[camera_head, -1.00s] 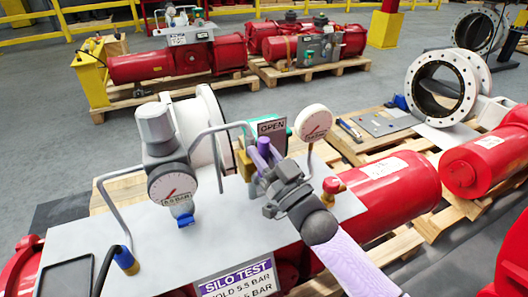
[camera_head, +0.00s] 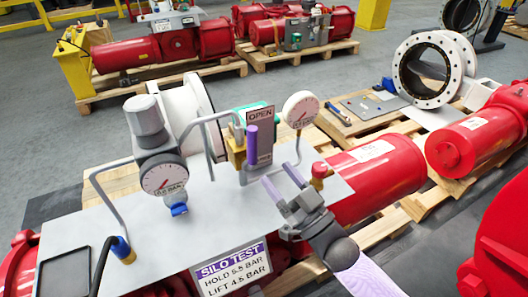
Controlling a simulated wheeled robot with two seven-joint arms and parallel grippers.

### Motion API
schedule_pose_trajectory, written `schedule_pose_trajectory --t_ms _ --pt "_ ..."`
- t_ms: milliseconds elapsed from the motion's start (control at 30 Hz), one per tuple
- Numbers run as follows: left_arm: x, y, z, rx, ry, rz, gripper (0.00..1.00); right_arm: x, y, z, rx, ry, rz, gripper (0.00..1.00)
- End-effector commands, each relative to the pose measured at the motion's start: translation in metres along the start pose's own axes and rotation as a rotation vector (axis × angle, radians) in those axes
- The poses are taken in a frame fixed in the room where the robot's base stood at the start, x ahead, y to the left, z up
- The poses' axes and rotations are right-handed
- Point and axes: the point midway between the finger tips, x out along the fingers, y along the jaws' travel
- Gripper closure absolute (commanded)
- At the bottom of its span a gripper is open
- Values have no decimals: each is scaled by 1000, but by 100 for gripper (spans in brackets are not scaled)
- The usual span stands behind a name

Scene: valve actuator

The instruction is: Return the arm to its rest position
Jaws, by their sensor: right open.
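My right gripper (camera_head: 280,178) has two purple-tipped fingers spread apart with nothing between them. It is over the right part of the grey panel (camera_head: 210,225), below and to the right of the purple upright handle (camera_head: 251,143) by the OPEN sign (camera_head: 260,116), and apart from both. My right arm (camera_head: 368,278) comes in from the lower right. My left gripper is out of view.
A gauge with a regulator (camera_head: 163,178) stands on the panel at left. A second gauge (camera_head: 301,108) and a red-capped fitting (camera_head: 319,172) are close to my right gripper. Red cylinders (camera_head: 385,170) lie to the right. Grey floor shows behind.

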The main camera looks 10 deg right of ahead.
Motion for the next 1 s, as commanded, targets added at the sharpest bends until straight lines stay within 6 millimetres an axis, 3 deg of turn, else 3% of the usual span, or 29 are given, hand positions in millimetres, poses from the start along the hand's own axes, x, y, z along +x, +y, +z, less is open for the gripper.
schedule_pose_trajectory --t_ms 100,500,567,633,667,733,800,867,900,967,1000 --pt "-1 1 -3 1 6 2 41 -8 0 0 0 0 0 33" --pt "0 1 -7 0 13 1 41 -9 0 2 0 -4 3 33" --pt "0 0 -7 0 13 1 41 -15 4 14 -3 -46 26 33" --pt "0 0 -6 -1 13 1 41 -36 14 48 -12 -169 91 33" --pt "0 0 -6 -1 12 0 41 -51 19 69 -15 -247 130 33" --pt "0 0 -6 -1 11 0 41 -100 28 122 -23 -466 223 33" --pt "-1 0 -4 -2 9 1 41 -161 28 170 -22 -696 303 33" --pt "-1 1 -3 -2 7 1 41 -217 21 201 -15 -888 355 33" --pt "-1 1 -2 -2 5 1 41 -257 13 218 -5 -1016 384 33" --pt "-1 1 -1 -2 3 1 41 -317 -4 236 14 -1203 415 33" --pt "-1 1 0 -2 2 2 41 -357 -19 243 31 -1326 428 33"
